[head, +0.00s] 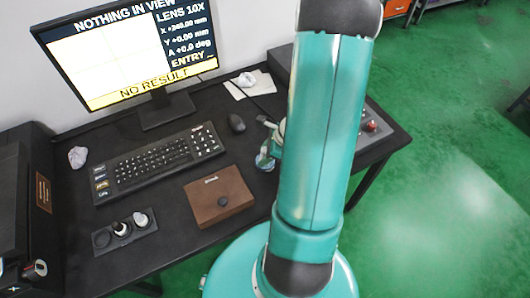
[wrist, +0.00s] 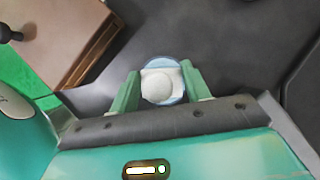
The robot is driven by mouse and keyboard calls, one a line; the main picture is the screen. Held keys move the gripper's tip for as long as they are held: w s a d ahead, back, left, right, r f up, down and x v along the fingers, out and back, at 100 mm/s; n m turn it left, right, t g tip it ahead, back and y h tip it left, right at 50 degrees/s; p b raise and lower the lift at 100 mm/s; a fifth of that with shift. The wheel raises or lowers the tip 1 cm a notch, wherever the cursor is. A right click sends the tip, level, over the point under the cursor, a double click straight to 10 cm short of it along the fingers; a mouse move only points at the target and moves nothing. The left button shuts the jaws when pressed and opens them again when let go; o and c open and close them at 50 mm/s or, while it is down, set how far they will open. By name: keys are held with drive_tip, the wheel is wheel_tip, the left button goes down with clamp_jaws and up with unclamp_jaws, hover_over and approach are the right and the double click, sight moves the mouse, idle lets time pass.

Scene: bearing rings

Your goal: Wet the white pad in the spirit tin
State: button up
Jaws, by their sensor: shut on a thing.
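My gripper (wrist: 160,78) is shut on the white pad (wrist: 158,88), a pale, rounded piece between its two green fingers.
A black holder (head: 124,232) with white-topped pieces sits at front left. The keyboard (head: 158,160), mouse (head: 237,123) and monitor (head: 130,50) are behind. A control box (head: 372,126) stands at right.

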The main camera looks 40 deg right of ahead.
sight(265, 149)
drive_tip(key=shift+f, duration=0.45)
idle(1.1)
drive_tip(key=shift+r, duration=3.55)
